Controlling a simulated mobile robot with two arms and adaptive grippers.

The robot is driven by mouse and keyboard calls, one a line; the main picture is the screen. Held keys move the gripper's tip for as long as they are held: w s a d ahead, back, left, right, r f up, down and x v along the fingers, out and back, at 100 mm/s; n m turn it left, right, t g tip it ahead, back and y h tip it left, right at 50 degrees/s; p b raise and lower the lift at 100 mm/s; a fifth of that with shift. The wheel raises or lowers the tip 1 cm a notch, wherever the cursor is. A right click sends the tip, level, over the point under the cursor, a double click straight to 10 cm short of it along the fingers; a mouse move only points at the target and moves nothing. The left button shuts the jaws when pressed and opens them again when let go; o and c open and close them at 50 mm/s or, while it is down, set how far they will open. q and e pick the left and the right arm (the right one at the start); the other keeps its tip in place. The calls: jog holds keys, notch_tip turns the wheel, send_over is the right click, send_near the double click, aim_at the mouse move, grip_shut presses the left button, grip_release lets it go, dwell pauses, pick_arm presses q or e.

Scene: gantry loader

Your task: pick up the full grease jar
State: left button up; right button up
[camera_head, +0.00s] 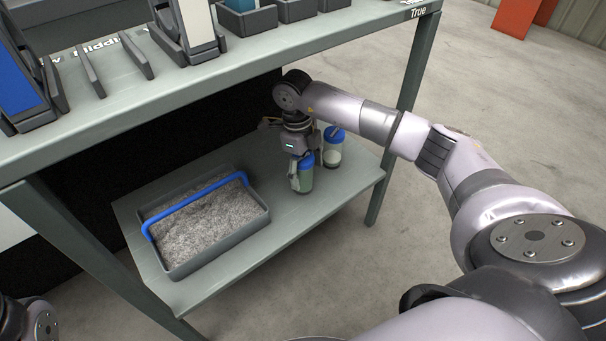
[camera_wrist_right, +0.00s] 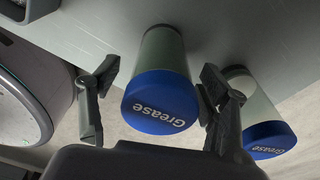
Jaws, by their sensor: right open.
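Two grease jars with blue lids stand upright on the lower shelf. The nearer grease jar (camera_head: 304,179) has a greenish body; the other grease jar (camera_head: 332,153) looks paler. My right gripper (camera_head: 303,167) is at the greenish jar. In the right wrist view, the open fingers of my right gripper (camera_wrist_right: 158,78) stand on both sides of this jar (camera_wrist_right: 160,88), with a gap on the left and the right finger close to it. The paler jar (camera_wrist_right: 262,118) is just outside the right finger. My left gripper is not in view.
A grey bin (camera_head: 178,268) with a blue handle and grey granular contents sits left of the jars on the lower shelf (camera_head: 263,248). The upper table (camera_head: 150,105), with holders on it, overhangs the shelf. A table leg (camera_head: 391,150) stands right of the jars.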

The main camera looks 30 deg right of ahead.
jog(key=shift+c, duration=0.4)
jog(key=c, duration=1.4)
jog(key=shift+c, duration=0.2)
jog(key=shift+r, duration=0.1)
